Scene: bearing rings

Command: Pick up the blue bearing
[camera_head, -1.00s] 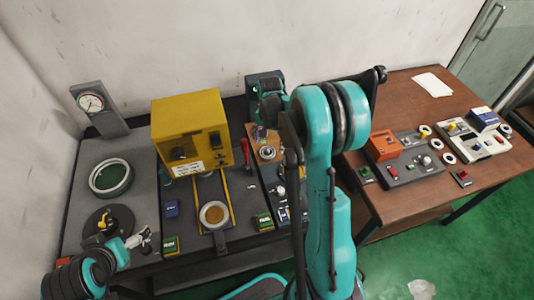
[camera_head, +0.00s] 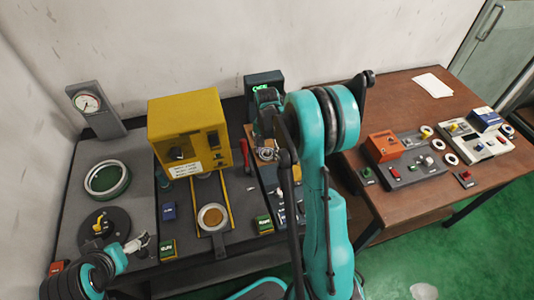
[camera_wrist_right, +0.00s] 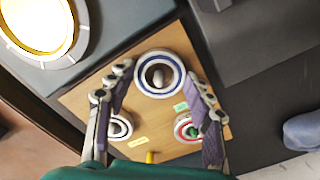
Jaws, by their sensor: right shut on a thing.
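The blue bearing (camera_wrist_right: 138,72), a pale ring with a blue band, sits around a small peg on a wooden board (camera_wrist_right: 150,118) in the right wrist view. My right gripper (camera_wrist_right: 160,80) has its fingers on either side of this ring and is shut on it. In the head view my right gripper (camera_head: 267,143) is over the board and its arm hides much of it. My left gripper (camera_head: 140,243) is at the lower left, apart from the board; its opening is too small to tell.
A red-banded ring (camera_wrist_right: 180,127) and a smaller pale ring (camera_wrist_right: 119,127) lie on the same board. A yellow machine (camera_head: 187,125) stands left of the board. A dish (camera_head: 212,217) lies in front of it. A brown table (camera_head: 385,95) stands at right.

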